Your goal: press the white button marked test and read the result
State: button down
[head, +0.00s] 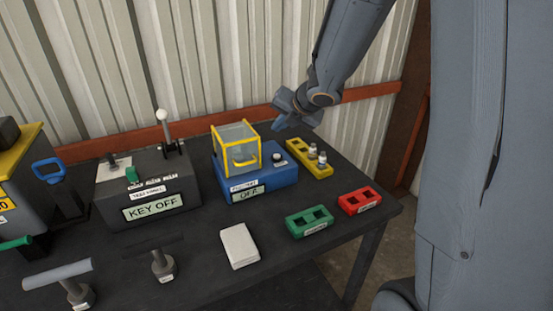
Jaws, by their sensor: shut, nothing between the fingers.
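A blue box (283,183) stands on the dark table, with a small display that seems to read OFF and a small label I cannot read for certain. A round white button (277,156) in a dark surround sits on the right of its top. I cannot make out the word test by it. A clear guard with a yellow frame (215,147) stands on the box's left part, over something partly hidden. My gripper (291,112) is shut and empty, apart from the box, appearing above the button in the picture near the back wall.
A grey box (110,195) reading KEY OFF, with an upright lever, stands left. A yellow holder (319,169) with small pegs is right of the blue box. Green (295,226) and red (349,205) holders and a white block (239,246) lie in front. T-handles stand front left.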

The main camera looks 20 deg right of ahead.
jog(key=shift+f+b, duration=3.35)
jog(key=shift+f, duration=0.2)
jog(key=shift+f, duration=0.1)
jog(key=shift+f+b, duration=0.25)
jog(key=shift+b, duration=0.2)
jog(key=shift+f+b, duration=0.45)
jog(key=shift+r, duration=0.2)
jog(key=shift+r+p, duration=0.65)
jog(key=shift+p, duration=0.2)
notch_tip(320, 180, up, 5)
jog(key=p, duration=0.5)
